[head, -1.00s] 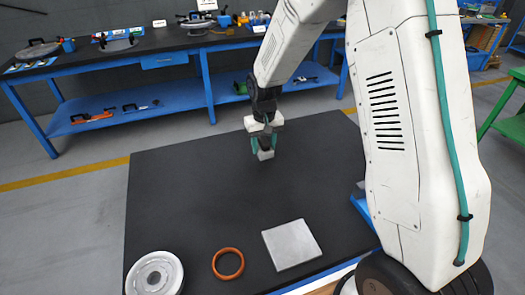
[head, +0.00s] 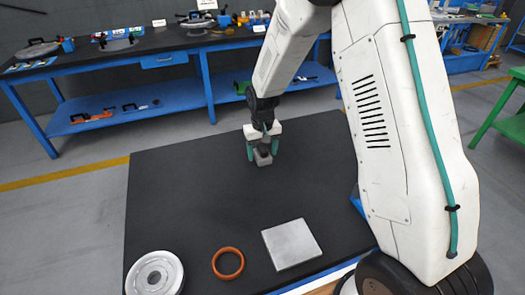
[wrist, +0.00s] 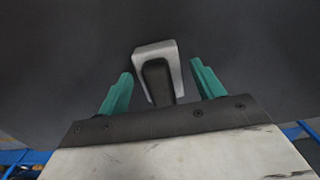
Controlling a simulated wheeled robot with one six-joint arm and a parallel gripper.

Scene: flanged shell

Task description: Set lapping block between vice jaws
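A small light grey U-shaped piece, which I take for the vice (head: 264,162), stands on the black mat, below my gripper. In the wrist view the vice (wrist: 154,50) wraps around a dark block, which I take for the lapping block (wrist: 157,82). The block also shows in the head view (head: 262,150), seated in the vice's gap. My gripper (head: 263,155) is open, its teal fingers on either side of the block and apart from it. The block's lower end is hidden.
On the black mat (head: 190,190) lie a round grey flanged part (head: 155,275), an orange ring (head: 228,263) and a flat grey plate (head: 291,244), all near the front. The mat around the vice is clear. A blue workbench (head: 170,60) stands behind.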

